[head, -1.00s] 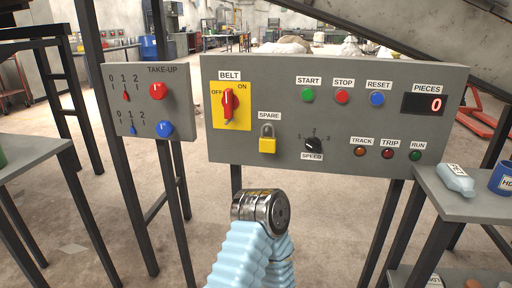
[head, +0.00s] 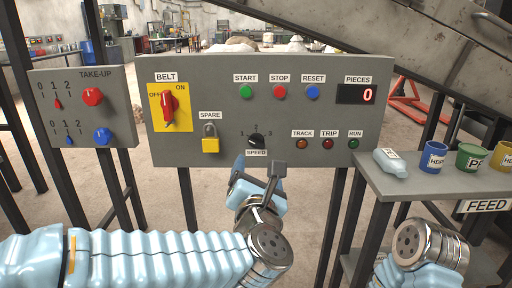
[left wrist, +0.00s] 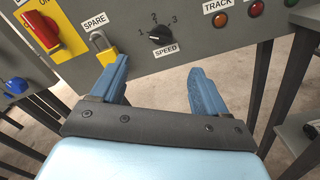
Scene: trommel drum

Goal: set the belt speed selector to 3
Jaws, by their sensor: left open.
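The belt speed selector (head: 257,141) is a small black knob above the SPEED label, with 1, 2 and 3 around it. It also shows in the left wrist view (left wrist: 161,34), where its pale mark appears to be on the side of the 1. My left gripper (head: 257,168) is in front of and just below the knob. In the left wrist view its blue fingers (left wrist: 160,80) are spread apart with nothing between them, and the knob lies beyond their tips. My right gripper is not in view; only part of my right arm shows.
A yellow padlock (head: 210,145) hangs left of the knob, below the red belt switch (head: 169,107). TRACK, TRIP and RUN lamps (head: 328,144) sit to the right. A side table (head: 425,184) at right carries a bottle and several cups. The space before the panel is otherwise free.

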